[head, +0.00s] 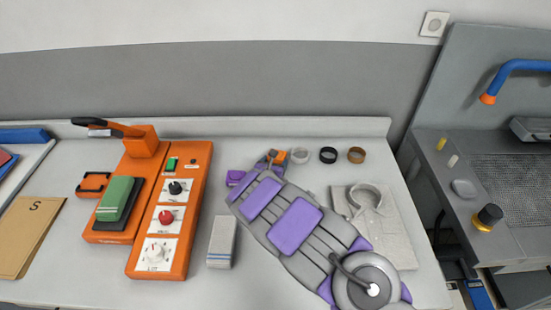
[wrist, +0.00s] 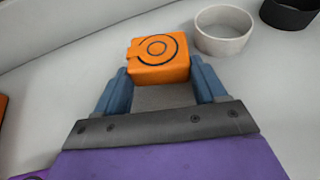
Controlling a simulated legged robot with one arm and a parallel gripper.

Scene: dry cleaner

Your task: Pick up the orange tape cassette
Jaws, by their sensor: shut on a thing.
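The orange tape cassette (wrist: 158,57) is a small block with a dark ring mark on its top. It sits between the blue fingertips of my gripper (wrist: 160,80) in the wrist view, and the fingers are shut on its sides. In the head view the cassette (head: 280,156) shows only in part at the far end of my arm, near the back of the counter. My gripper (head: 270,160) is mostly hidden there by my purple and grey arm. I cannot tell whether the cassette touches the counter.
White (head: 300,156), black (head: 328,155) and brown (head: 356,155) tape rings stand just right of the cassette. An orange press machine (head: 185,210) stands left, with a white-grey block (head: 221,242) beside it. The counter's back ledge (head: 230,127) is close behind.

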